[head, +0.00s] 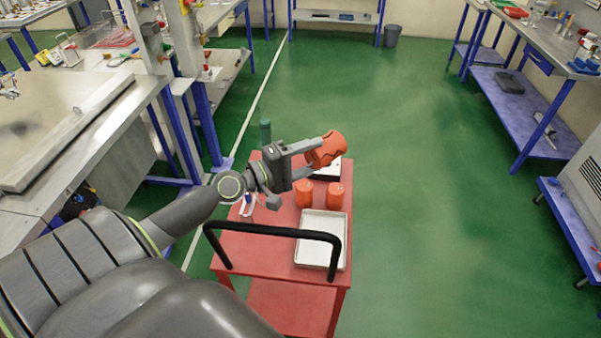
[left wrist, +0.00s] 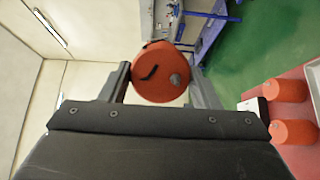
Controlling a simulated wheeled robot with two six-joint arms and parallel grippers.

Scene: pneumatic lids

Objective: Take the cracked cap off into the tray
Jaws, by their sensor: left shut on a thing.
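My left gripper (head: 309,159) is shut on an orange-red cap (head: 326,149) and holds it tilted above the far part of the red cart. In the left wrist view the held cap (left wrist: 160,73) sits between the two fingers, with a dark curved crack-like mark and a grey round spot on its face. Two more orange caps stand on the cart, a left one (head: 304,194) and a right one (head: 335,195); they also show at the right of the left wrist view (left wrist: 292,132). The white tray (head: 300,255) lies at the cart's near right, empty. My right gripper is not in view.
The red cart (head: 255,252) has a black handle (head: 272,231) arching across its near side, partly over the tray. A white and black object (head: 331,168) lies at the cart's far end, partly hidden by the gripper. A small white and purple item (head: 247,205) stands at the left edge.

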